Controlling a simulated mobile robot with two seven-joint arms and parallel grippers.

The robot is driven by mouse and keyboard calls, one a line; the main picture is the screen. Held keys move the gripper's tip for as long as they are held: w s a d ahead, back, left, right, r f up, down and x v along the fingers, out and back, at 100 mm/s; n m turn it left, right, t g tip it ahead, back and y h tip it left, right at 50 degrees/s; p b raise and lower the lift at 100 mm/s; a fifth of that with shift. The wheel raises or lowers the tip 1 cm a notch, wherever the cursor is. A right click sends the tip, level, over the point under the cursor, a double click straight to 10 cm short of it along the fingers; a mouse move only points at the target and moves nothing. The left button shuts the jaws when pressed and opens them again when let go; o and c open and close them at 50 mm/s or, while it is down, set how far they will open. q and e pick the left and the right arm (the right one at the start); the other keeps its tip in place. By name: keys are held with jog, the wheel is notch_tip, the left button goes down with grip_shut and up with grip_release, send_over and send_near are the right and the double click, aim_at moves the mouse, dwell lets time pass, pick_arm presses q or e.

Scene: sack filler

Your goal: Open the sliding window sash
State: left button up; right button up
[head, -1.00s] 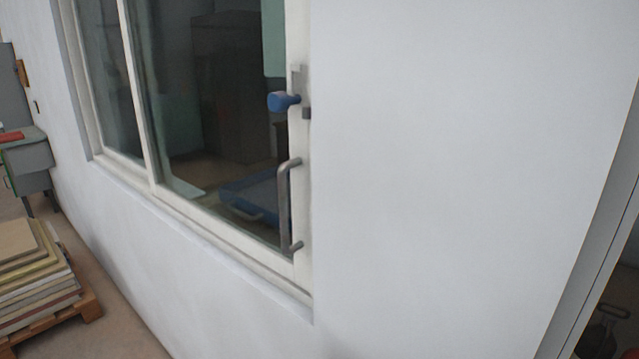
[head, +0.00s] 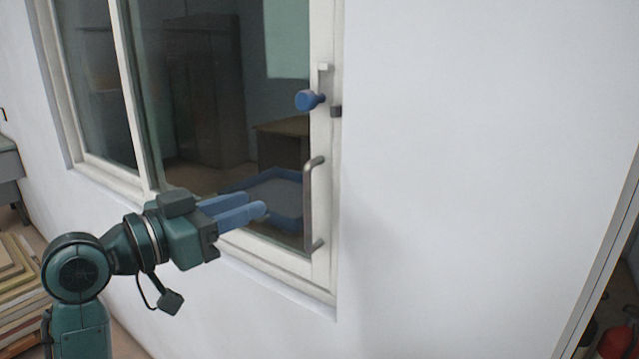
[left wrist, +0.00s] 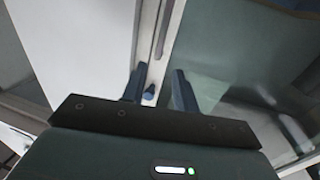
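The sliding window sash (head: 322,230) has a white frame around dark glass and stands against the right side of the window frame. A grey vertical bar handle (head: 308,205) is on its right stile, with a blue knob (head: 307,100) above it. A small dark catch (head: 336,112) sits beside the knob on the frame. My left gripper (head: 266,209) is left of the handle, apart from it, its blue fingers empty. In the left wrist view its fingers (left wrist: 159,85) are spread, with the white stile and a small blue thing, perhaps the knob, beyond. My right gripper is not in view.
Plain white wall (head: 470,150) lies right of the window. Stacked boards (head: 18,285) stand at the lower left, near a grey cabinet (head: 10,170). Through the glass a blue-rimmed tray (head: 275,188) and a brown cabinet (head: 205,90) show. A doorway edge is at the far right.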

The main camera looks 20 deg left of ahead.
aim_at(304, 185)
pick_arm(q)
jog(key=p+x, duration=0.2)
jog(key=x, duration=1)
jog(key=shift+w+d+p, duration=0.25)
jog(key=shift+w+p, duration=0.05)
grip_shut()
